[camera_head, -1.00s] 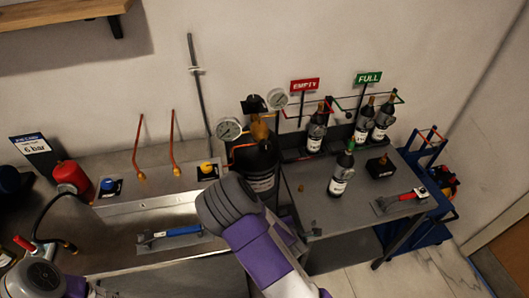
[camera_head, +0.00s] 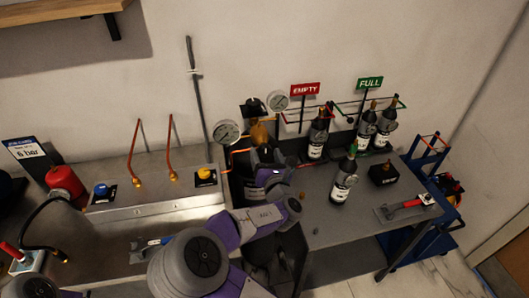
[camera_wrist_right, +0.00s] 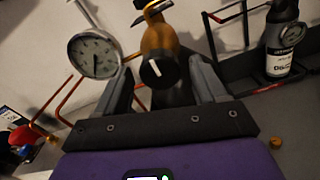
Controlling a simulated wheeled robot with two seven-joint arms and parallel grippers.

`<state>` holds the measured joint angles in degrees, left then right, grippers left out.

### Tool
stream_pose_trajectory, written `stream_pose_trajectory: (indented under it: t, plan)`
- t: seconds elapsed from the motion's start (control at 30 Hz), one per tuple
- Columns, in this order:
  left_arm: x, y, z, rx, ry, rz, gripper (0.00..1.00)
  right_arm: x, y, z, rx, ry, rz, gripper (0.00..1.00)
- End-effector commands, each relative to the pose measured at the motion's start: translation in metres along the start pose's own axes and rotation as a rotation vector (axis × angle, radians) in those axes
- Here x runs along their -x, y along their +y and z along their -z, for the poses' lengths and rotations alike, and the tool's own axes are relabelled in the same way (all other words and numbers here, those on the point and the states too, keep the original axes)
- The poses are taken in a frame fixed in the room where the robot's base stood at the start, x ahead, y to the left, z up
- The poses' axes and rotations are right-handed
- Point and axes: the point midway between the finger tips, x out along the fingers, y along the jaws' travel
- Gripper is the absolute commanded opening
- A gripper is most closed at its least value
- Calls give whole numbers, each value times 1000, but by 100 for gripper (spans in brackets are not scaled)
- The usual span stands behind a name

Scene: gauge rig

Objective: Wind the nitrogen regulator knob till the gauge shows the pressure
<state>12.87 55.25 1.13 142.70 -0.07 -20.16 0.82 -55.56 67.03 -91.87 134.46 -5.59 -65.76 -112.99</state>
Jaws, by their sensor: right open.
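The brass regulator (camera_head: 258,132) stands above a dark cylinder behind the bench. Its black knob (camera_wrist_right: 160,71) with a white mark faces the right wrist view. A round white gauge (camera_head: 227,132) sits left of the regulator and also shows in the wrist view (camera_wrist_right: 94,54); its needle is too small to read surely. A second gauge (camera_head: 277,100) is at the upper right. My right gripper (camera_wrist_right: 163,82) is open, its fingers either side of the knob in that view; contact cannot be told. A placard (camera_head: 33,150) reads 6 bar. My left gripper is out of view.
Copper spouts (camera_head: 134,160) and a red canister (camera_head: 65,180) are on the left.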

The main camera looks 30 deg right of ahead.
Motion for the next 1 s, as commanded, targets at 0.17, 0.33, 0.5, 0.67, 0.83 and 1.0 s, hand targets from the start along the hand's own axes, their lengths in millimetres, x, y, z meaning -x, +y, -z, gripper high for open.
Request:
stream_pose_trajectory:
  t: [0.17, 0.33, 0.5, 0.67, 0.83, 1.0]
  plan:
    - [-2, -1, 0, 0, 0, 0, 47, -18, -1, 0, 0, 0, 1, 71]
    - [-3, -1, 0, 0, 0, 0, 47, -24, 0, 0, -1, 1, 1, 71]
    - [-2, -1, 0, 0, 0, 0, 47, -24, 0, 0, -1, 1, 1, 71]
    - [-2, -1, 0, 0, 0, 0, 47, -24, 0, 0, -1, 1, 1, 51]
    - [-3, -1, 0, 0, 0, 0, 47, -24, 0, 0, -1, 1, 1, 25]
    - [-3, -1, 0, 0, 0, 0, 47, -24, 0, 1, -1, 2, 1, 16]
